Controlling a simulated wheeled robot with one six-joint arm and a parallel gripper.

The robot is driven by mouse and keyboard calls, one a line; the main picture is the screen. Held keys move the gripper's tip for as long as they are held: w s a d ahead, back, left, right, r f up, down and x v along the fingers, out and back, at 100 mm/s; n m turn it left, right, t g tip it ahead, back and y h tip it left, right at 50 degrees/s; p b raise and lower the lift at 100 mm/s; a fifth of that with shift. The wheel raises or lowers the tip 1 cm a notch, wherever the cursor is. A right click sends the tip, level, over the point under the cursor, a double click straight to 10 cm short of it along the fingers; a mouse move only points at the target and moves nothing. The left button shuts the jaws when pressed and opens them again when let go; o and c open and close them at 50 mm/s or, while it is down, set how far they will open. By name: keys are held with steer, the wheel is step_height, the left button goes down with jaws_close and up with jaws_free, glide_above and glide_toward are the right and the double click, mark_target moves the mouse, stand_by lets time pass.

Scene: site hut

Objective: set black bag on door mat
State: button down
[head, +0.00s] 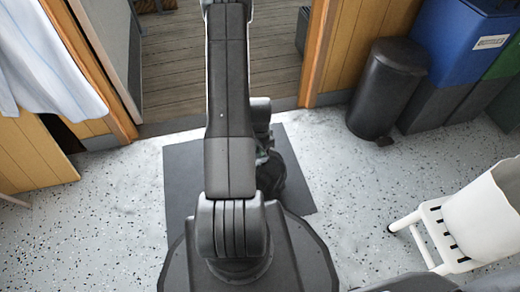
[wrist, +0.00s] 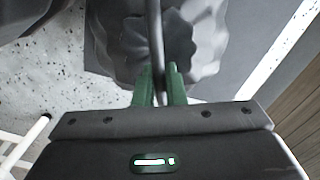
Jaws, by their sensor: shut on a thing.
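The black bag (head: 272,178) shows partly behind my arm in the head view, over the right part of the dark grey door mat (head: 184,180). In the wrist view the bag (wrist: 195,38) is a crumpled dark lump with a thin upright handle or neck. The green fingers of my gripper (wrist: 160,88) are shut on that thin part. The mat (wrist: 240,50) shows to the right of the bag in the wrist view. I cannot tell whether the bag's underside touches the mat. My arm and base hide much of the mat.
A black pedal bin (head: 386,90) and a blue bin (head: 462,45) stand at the back right. An open doorway with a plank floor (head: 175,70) lies beyond the mat.

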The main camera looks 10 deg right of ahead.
steer(key=shift+f, duration=0.2)
steer(key=c, duration=1.5)
jaws_free()
steer(key=shift+r, duration=0.1)
step_height(320, 180, up, 12)
steer(key=p, duration=0.4)
steer(key=shift+r+p, duration=0.15)
steer(key=shift+p, duration=0.2)
